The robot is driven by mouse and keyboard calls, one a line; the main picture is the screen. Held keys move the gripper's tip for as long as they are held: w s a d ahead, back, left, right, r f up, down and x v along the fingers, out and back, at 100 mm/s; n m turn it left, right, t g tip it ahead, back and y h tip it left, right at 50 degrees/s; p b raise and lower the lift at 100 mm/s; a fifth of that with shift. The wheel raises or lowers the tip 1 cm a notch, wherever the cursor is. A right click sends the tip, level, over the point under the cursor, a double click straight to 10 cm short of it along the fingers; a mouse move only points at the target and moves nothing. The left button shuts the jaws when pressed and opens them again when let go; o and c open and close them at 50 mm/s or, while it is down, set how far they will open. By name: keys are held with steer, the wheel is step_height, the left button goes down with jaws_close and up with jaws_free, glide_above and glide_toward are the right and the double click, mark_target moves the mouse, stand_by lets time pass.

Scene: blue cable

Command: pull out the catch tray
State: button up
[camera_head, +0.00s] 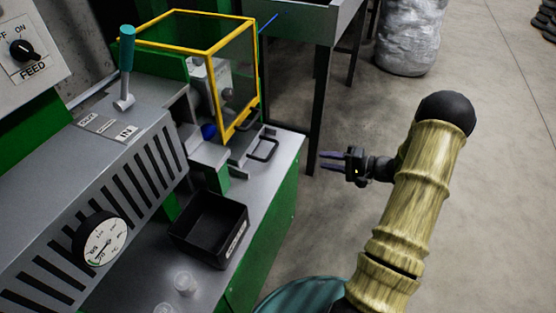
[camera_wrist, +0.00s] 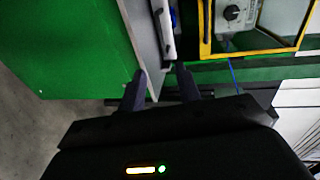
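The catch tray seems to be the grey piece with a black bar handle (camera_head: 264,149), low in front of the yellow-framed guard (camera_head: 232,82) on the green machine. How far the tray sits inside is hidden. My gripper (camera_head: 328,161) is to the right of the handle, beyond the bench edge, apart from it. In the wrist view my gripper's two fingers (camera_wrist: 161,88) are spread with nothing between them. A pale strip with a dark handle-like part (camera_wrist: 164,28) lies beyond the fingertips there.
A black open bin (camera_head: 208,228) stands on the grey bench top, with clear cups (camera_head: 185,283) nearby. A metal table (camera_head: 314,22) stands behind, one leg near my gripper. A wrapped sack (camera_head: 408,38) is at the back.

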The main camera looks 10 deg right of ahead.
mark_target(278, 161)
steer(key=shift+a+r, duration=0.1)
steer(key=b+x, duration=0.1)
steer(key=x, duration=1.6)
steer(key=shift+a, duration=0.15)
steer(key=shift+c, duration=0.2)
jaws_close()
